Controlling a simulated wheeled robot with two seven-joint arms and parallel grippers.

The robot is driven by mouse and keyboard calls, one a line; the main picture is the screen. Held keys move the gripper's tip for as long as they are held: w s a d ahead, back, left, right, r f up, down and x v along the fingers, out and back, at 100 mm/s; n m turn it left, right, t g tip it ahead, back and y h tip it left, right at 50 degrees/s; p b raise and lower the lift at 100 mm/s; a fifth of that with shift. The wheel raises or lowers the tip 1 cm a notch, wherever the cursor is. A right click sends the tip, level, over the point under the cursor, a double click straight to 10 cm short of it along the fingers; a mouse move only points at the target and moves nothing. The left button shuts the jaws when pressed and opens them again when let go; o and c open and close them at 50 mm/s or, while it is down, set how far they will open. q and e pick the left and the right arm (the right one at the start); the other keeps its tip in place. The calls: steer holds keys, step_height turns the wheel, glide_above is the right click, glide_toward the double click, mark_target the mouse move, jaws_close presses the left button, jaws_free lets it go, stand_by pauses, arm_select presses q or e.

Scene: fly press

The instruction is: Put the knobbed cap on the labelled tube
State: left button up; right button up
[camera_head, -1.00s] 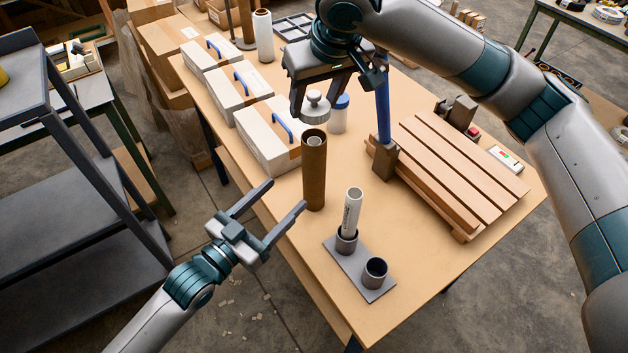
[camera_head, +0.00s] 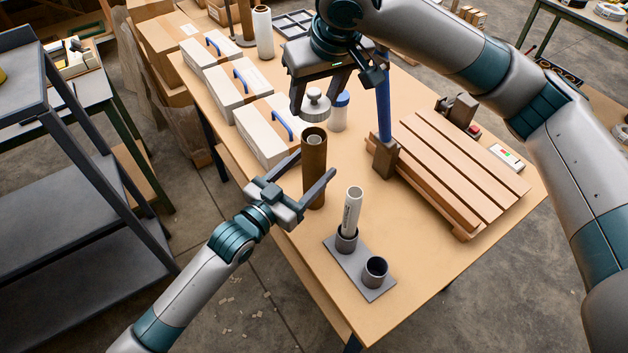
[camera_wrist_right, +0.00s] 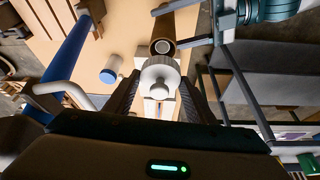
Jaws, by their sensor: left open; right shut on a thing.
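The grey knobbed cap (camera_head: 316,106) is held in my right gripper (camera_head: 322,108), knob up, over the table. It also shows between the fingers in the right wrist view (camera_wrist_right: 160,72). A brown tube (camera_head: 314,165) stands upright just in front of it, its top open with a lighter ring inside; the cap is apart from it. A white tube with dark lettering (camera_head: 352,208) stands upright in one cup of a grey two-cup holder (camera_head: 355,268). My left gripper (camera_head: 317,164) is open, its fingers reaching to either side of the brown tube; contact cannot be told.
The holder's other cup (camera_head: 375,270) is empty. A blue-capped bottle (camera_head: 339,115) stands behind the brown tube. A slatted wooden stack (camera_head: 450,175) and blue post (camera_head: 383,105) are to the right. White boxes (camera_head: 260,140) with blue handles line the left edge.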

arm_select(q)
steer(key=shift+x, duration=0.8)
steer(key=c, duration=1.6)
arm_select(e)
glide_above(312, 137)
steer(key=s, duration=0.1)
steer(key=shift+s+d+f, duration=0.1)
steer(key=shift+d+f, duration=0.05)
steer(key=shift+f, duration=1.1)
steer(key=shift+s+d+f, duration=0.1)
steer(key=shift+d+f, duration=0.05)
steer(key=shift+f, duration=1.05)
steer(key=shift+f, duration=0.15)
steer(key=shift+f, duration=0.75)
steer(key=shift+f, duration=0.65)
